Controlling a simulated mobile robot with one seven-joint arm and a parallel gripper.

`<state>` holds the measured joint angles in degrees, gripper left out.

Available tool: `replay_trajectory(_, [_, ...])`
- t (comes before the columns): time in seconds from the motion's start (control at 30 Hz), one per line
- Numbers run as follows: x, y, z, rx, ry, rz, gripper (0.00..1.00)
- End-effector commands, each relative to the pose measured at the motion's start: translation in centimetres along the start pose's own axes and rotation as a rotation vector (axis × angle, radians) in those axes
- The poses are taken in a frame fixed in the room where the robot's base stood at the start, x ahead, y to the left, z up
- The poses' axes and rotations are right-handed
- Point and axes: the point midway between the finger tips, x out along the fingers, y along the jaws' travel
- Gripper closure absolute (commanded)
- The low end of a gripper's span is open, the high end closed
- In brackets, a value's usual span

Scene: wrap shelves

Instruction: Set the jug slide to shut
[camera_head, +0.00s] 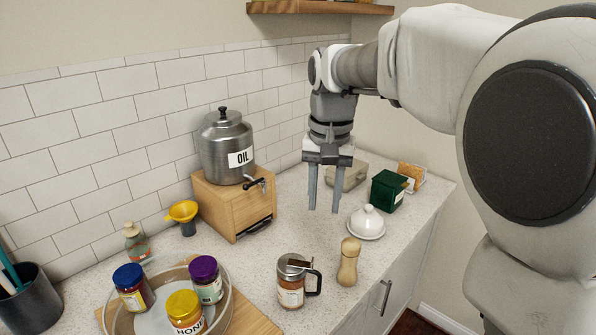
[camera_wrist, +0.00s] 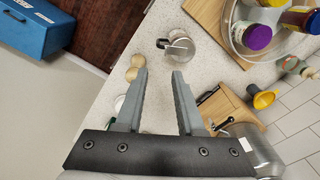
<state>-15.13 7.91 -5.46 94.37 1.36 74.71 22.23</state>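The jug (camera_head: 291,282) is a small glass jug with amber contents, a dark handle and a metal lid, standing on the counter. The jug slide (camera_head: 299,263) is a dark bar on the lid; I cannot tell whether it is open or shut. The jug also shows from above in the wrist view (camera_wrist: 181,50), beyond my fingertips. My gripper (camera_head: 323,210) hangs above the counter, behind the jug and well apart from it. In the wrist view its two fingers (camera_wrist: 160,72) are spread with nothing between them.
A wooden pepper mill (camera_head: 348,264) stands right of the jug, and a white domed dish (camera_head: 366,222) behind it. An oil urn (camera_head: 227,147) sits on a wooden stand (camera_head: 232,203) at back left. A round tray (camera_head: 226,318) with several jars is left of the jug.

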Motion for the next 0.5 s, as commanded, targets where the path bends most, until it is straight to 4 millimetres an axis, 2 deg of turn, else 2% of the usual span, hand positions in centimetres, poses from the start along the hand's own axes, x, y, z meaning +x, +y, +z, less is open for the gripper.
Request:
replay_trajectory(0.1, [-0.5,-1.4,-1.3,0.014,-0.03,0.019,0.62])
replay_trajectory(0.27, [-0.2,-2.1,-1.9,0.024,-0.045,0.03,0.62])
replay_trajectory(0.37, [0.7,-2.1,-1.9,0.026,-0.049,0.032,0.62])
replay_trajectory(0.5, [3.0,-2.0,-1.7,0.026,-0.049,0.032,0.62])
